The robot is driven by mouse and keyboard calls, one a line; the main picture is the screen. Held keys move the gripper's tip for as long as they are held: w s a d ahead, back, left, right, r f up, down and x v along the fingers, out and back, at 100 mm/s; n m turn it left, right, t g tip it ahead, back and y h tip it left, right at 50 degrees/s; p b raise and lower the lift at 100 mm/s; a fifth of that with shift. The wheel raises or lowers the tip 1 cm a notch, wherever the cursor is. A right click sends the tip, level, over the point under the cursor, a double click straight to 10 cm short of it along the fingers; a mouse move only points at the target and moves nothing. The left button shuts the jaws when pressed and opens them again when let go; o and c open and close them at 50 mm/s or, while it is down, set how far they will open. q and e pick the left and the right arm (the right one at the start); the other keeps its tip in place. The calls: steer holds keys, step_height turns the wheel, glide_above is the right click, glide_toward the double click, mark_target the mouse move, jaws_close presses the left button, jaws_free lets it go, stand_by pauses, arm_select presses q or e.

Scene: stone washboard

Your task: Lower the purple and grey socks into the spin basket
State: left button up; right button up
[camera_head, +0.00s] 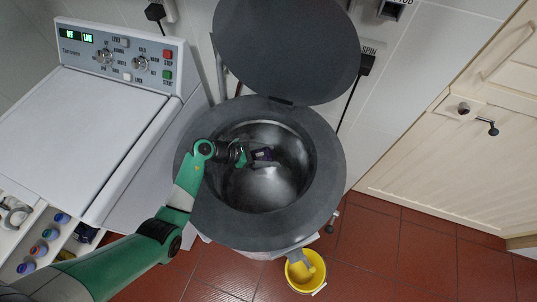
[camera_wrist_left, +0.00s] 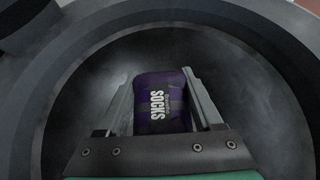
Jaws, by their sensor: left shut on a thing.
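The purple and grey socks (camera_head: 263,154) are a small dark purple bundle over the opening of the spin basket (camera_head: 262,187). In the left wrist view the socks (camera_wrist_left: 160,100) carry a label reading "SOCKS" and sit between the two fingers. My left gripper (camera_head: 256,155) is shut on the socks, reaching in over the basket from the left. The metal basket wall also shows around the gripper in the left wrist view (camera_wrist_left: 245,80). How far the socks are above the basket floor is hard to tell. My right gripper is not in view.
The spinner's round dark lid (camera_head: 287,45) stands open behind the basket. A grey rim (camera_head: 325,185) surrounds the opening. A white washing machine (camera_head: 85,130) stands at left. A yellow bucket (camera_head: 305,272) is on the red tiled floor in front. A cream door (camera_head: 460,140) is at right.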

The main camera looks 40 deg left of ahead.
arm_select(q)
steer(key=o, duration=1.6)
steer(key=p+v, duration=0.3)
steer(key=v, duration=0.8)
steer(key=shift+s+a+r+p, duration=0.15)
steer(key=shift+s+a+p, duration=0.1)
steer(key=shift+p, duration=0.1)
